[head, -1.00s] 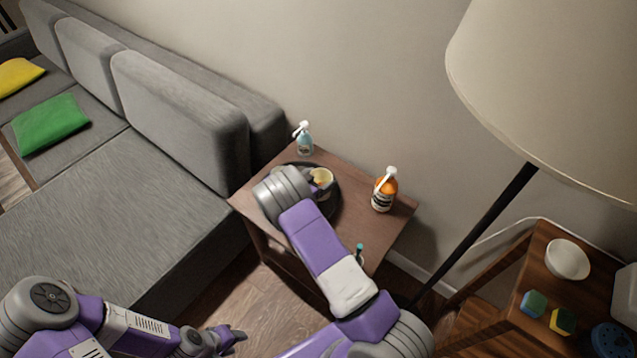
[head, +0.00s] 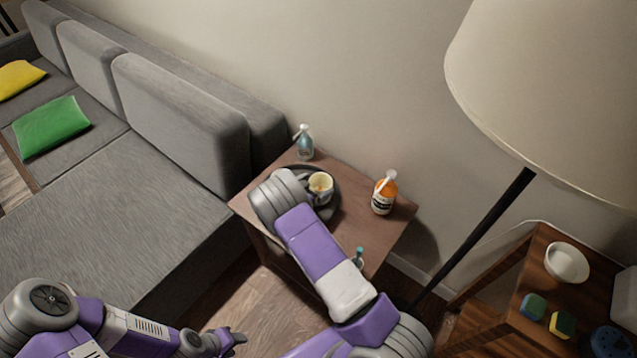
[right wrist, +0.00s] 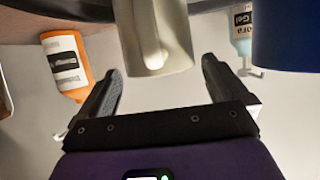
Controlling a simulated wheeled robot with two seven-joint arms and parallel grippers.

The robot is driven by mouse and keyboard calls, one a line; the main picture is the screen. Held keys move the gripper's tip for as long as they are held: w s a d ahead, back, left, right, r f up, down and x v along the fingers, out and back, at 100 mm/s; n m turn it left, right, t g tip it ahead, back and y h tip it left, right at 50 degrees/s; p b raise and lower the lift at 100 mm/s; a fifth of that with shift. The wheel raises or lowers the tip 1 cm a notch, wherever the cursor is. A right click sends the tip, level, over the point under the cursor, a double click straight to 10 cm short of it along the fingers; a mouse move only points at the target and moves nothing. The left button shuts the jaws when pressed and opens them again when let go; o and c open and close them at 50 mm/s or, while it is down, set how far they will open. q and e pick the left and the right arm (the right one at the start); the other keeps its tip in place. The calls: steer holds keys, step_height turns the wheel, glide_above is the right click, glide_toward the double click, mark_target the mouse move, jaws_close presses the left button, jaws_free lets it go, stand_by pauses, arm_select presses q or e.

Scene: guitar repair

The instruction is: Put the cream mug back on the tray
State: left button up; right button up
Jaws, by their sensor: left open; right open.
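The cream mug (head: 320,187) sits on the dark round tray (head: 332,207) on the small wooden table. In the right wrist view the mug (right wrist: 155,35) is just ahead of my right gripper (right wrist: 163,72), in line with the gap between the two spread fingers. The fingers are open and do not appear to touch it. My left gripper (head: 233,341) is open and empty, low over the floor. A blue object (right wrist: 287,35), partly cut off, is beside the mug in the right wrist view.
An orange bottle (head: 384,194) and a clear-blue pump bottle (head: 304,142) stand on the wooden table (head: 360,218) near the tray. A small teal-topped item (head: 359,256) is at the front edge. The grey sofa (head: 180,110) is left; a lamp (head: 560,90) is right.

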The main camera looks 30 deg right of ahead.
steer(key=p+v, duration=0.2)
steer(key=v, duration=0.7)
steer(key=shift+a+r, duration=0.15)
steer(key=shift+a, duration=0.1)
steer(key=shift+s, duration=0.1)
steer(key=shift+r, duration=0.1)
